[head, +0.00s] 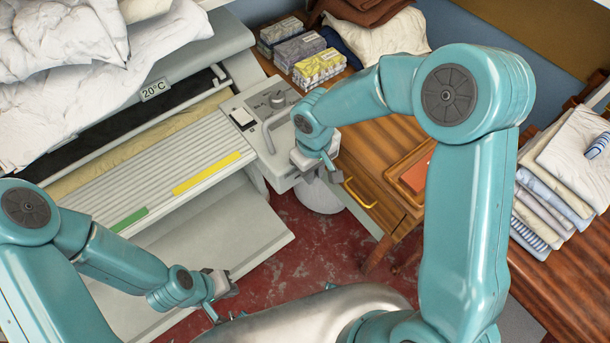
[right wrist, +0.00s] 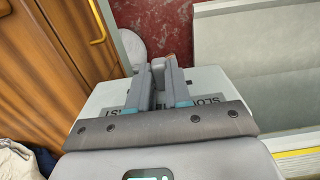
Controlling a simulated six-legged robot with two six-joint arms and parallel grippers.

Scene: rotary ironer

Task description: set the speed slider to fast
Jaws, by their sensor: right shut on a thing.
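The ironer's light grey control panel (head: 250,150) is at the right end of the machine in the head view. My right gripper (head: 322,174) is at the panel's near right edge. In the right wrist view, the right gripper (right wrist: 159,78) has its two fingers closed around a small grey piece, apparently the speed slider's knob (right wrist: 158,66). Dark lettering (right wrist: 207,101) on the panel is partly covered by the fingers, so the slider's setting cannot be read. My left gripper (head: 222,286) is empty-looking in front of the ironer, its jaws too small to judge.
A wooden cabinet (head: 375,150) with a yellow handle (head: 360,195) stands right of the panel. Folded cloths (head: 560,180) are stacked at the right. White laundry (head: 65,60) lies on the ironer. Red floor (head: 300,245) is open below.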

